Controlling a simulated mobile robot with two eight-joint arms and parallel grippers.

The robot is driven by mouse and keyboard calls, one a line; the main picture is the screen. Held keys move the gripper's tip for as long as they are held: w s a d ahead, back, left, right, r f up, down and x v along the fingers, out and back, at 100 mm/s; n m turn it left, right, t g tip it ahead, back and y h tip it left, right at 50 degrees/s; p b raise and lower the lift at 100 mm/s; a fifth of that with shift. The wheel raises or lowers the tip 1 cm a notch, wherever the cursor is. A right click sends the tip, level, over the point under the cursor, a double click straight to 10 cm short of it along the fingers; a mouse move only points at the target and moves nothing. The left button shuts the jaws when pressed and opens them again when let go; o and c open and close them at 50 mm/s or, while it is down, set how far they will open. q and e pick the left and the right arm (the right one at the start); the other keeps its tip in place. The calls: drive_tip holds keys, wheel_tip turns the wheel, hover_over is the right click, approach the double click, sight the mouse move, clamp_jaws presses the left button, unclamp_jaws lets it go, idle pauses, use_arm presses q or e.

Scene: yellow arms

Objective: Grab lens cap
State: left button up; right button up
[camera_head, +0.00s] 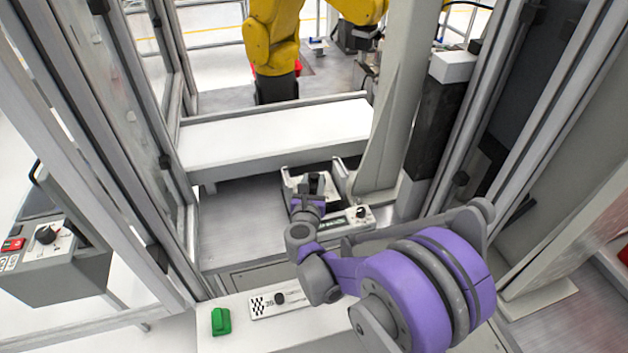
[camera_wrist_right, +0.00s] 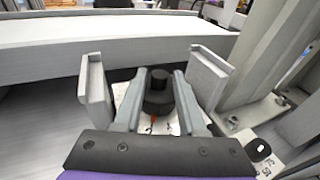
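A black round piece with a narrower top, which looks like the lens cap (camera_wrist_right: 158,92), stands on a white marked plate in the right wrist view. In the head view the dark piece (camera_head: 315,183) shows just beyond my right gripper (camera_head: 308,202). In the wrist view the two grey fingers of my right gripper (camera_wrist_right: 159,100) are spread, one on each side of the black piece. Narrow gaps seem to remain, but contact is hard to judge. My left gripper is not in view.
Upright grey plates (camera_wrist_right: 95,92) flank the fingers on both sides. A white beam (camera_head: 275,135) crosses behind, and a grey post (camera_head: 392,120) stands close on the right. A green block (camera_head: 221,321) and a black-knobbed label plate (camera_head: 280,300) lie in front.

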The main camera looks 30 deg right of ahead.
clamp_jaws()
drive_tip(key=shift+r, duration=0.1)
